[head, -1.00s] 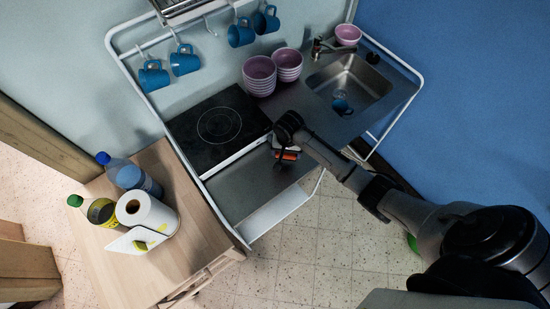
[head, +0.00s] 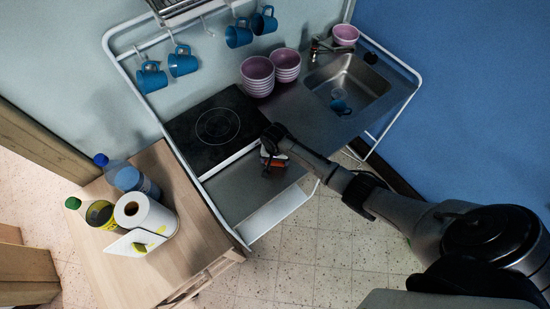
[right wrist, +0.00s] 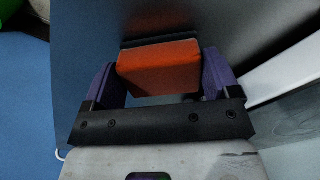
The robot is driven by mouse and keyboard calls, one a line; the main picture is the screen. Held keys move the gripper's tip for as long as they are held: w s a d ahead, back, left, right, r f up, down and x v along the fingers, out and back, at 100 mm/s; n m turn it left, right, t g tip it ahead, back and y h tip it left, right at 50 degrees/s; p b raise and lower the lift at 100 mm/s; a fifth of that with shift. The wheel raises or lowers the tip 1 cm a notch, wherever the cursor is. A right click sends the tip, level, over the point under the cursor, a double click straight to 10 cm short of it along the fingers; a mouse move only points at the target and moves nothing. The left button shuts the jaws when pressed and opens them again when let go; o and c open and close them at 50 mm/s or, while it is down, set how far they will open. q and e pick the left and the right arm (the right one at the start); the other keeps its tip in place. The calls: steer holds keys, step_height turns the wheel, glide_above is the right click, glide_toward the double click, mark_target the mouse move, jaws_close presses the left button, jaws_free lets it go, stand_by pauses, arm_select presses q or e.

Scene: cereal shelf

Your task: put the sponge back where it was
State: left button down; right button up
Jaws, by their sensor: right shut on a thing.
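The orange sponge (right wrist: 158,68) sits between the two purple-padded fingers of my right gripper (right wrist: 160,80) in the right wrist view. The gripper is shut on it. The arm hides part of both. I cannot tell whether the sponge touches the counter. My left gripper is not in view.
A black hob (head: 216,128) lies just behind the gripper. A wooden table (head: 190,238) at left holds bottles and a paper roll (head: 146,212).

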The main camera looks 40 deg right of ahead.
steer(key=shift+f, duration=0.1)
steer(key=o, duration=0.7)
step_height(320, 180, up, 12)
steer(key=s+a+r+n+t, duration=0.1)
steer(key=s+a+n, duration=0.2)
steer(key=s, duration=0.6)
steer(key=s+a+r+n+t, duration=0.1)
steer(key=s+a+n, duration=0.2)
steer(key=s, duration=0.6)
steer(key=s+a+r+n+t, duration=0.1)
steer(key=s+a+n, duration=0.2)
steer(key=s, duration=0.7)
steer(key=n, duration=0.2)
steer(key=shift+r+n+p, duration=0.2)
steer(key=shift+n+p, duration=0.2)
steer(key=shift+s+a, duration=0.1)
